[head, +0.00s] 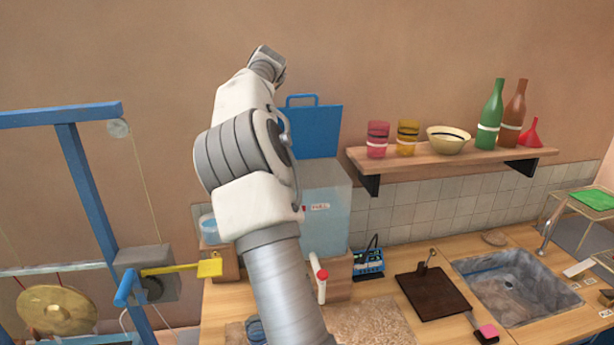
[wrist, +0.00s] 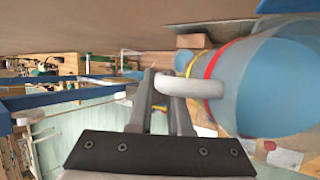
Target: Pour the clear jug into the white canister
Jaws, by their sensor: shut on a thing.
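My gripper (wrist: 168,82) is shut on the pale handle (wrist: 192,88) of a jug in the wrist view. The jug (wrist: 285,85) is see-through and bluish, with a red and a yellow band round it. It lies across the right of that view; I cannot tell how far it is tilted or what is in it. In the head view my raised arm hides the gripper and the jug. I cannot make out a white canister for certain. A small pale container with blue in it (head: 208,228) sits left of my arm on a wooden block.
A translucent tank (head: 328,215) with a red-handled tap (head: 321,274) stands behind my arm, near a blue panel (head: 312,131). A shelf (head: 450,158) holds cups, a bowl and bottles. A blue frame (head: 85,180) with a gong (head: 58,310) stands left. A sink (head: 515,285) is right.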

